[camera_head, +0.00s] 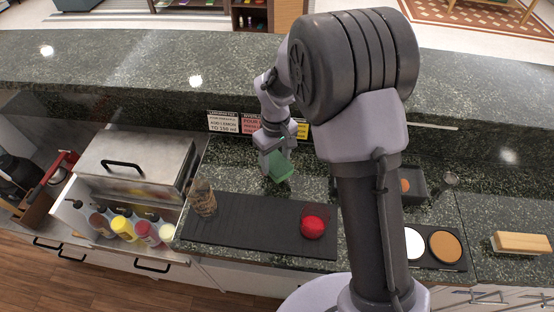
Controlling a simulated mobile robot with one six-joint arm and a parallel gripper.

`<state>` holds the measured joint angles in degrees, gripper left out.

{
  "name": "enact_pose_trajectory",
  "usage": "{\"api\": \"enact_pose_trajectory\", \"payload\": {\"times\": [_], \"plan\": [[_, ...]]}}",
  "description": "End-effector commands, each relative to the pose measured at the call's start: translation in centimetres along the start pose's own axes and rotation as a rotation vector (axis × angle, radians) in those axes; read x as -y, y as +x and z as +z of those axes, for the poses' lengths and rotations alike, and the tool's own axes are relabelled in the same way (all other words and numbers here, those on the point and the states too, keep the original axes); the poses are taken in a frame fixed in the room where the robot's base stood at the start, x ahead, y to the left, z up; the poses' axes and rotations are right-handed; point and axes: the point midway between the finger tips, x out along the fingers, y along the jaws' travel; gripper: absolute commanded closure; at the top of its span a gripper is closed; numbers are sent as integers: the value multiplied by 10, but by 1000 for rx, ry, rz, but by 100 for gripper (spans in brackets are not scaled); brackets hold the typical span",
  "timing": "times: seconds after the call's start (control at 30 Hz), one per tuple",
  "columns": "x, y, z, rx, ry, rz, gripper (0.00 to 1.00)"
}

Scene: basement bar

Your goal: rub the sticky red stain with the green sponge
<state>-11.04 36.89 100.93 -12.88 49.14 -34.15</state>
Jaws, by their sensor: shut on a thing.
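The green sponge (281,169) is held in my gripper (273,158), near the back of the dark green stone counter. My gripper is shut on the sponge. I cannot tell whether the sponge touches the counter. I cannot make out a flat red stain on the counter; part of the surface is hidden behind my arm and gripper. A round red thing (313,227), perhaps red contents in a clear glass, is on the black mat (262,226), below and right of the sponge.
A patterned glass (203,198) stands at the mat's left end. A metal lidded box (135,164) and several capped bottles (124,228) are at left. Signs (222,122) line the raised ledge behind. Right of my arm are a dark tray (430,183), round discs (445,246) and a wooden block (521,242).

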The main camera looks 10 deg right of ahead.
Motion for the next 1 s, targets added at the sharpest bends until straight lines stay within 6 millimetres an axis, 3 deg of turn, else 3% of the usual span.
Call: {"api": "enact_pose_trajectory", "payload": {"times": [0.37,1.0], "plan": [[4,-34,-2,-1,4,0,80],[5,-35,-2,-1,0,0,80]]}}
